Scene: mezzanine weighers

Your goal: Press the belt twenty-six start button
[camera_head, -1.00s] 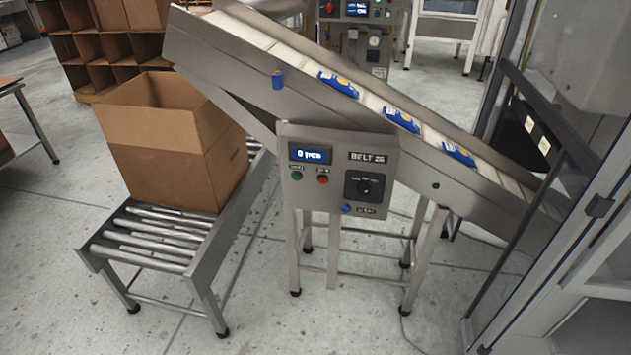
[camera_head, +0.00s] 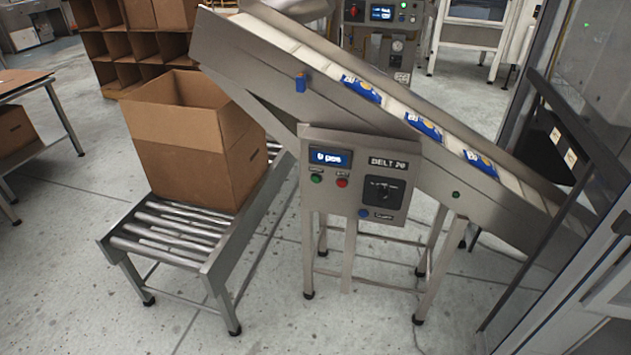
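A steel control box (camera_head: 340,187) is mounted on the near side of an inclined conveyor belt (camera_head: 345,108). Its label (camera_head: 388,163) appears to read BELT 26. The box has a small lit display (camera_head: 330,158), a green button (camera_head: 317,179), a red button (camera_head: 342,182), a dark panel with a rotary knob (camera_head: 383,192) and a blue button (camera_head: 364,213). The small labels over the buttons are too blurred to read. Several blue and white packs (camera_head: 423,125) lie on the belt. Neither of my grippers is in view.
An open, seemingly empty cardboard box (camera_head: 195,155) stands on a roller table (camera_head: 160,240) left of the control box. A glass-panelled frame (camera_head: 535,200) stands at the right. Another control panel (camera_head: 382,14) is behind. The floor (camera_head: 290,330) in front is clear.

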